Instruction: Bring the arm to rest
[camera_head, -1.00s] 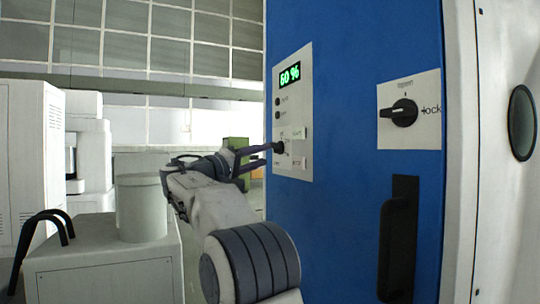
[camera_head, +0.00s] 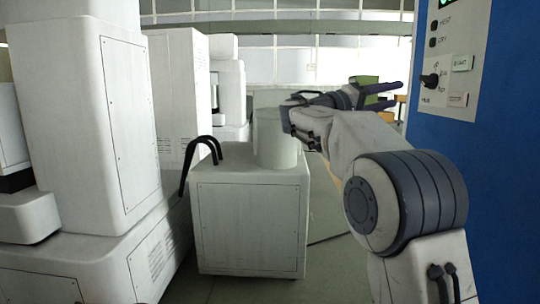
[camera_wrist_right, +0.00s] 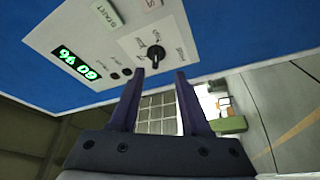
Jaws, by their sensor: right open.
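My right gripper (camera_head: 378,97) reaches across the right half of the head view, its fingers pointing right toward the blue cabinet. In the right wrist view the gripper (camera_wrist_right: 156,100) has its two fingers spread with nothing between them. The fingers stand apart from a black rotary knob (camera_wrist_right: 156,53) on a pale control panel (camera_wrist_right: 110,40). The knob (camera_head: 429,80) also shows in the head view, at the right edge, to the right of the fingertips. My left gripper is in neither view.
The blue cabinet (camera_head: 440,130) stands close on the right. A grey box cart (camera_head: 250,225) with a pale cylinder (camera_head: 275,140) and a black handle (camera_head: 198,160) stands left of my arm. Large white machines (camera_head: 110,110) fill the left. A green box (camera_head: 365,82) is behind the gripper.

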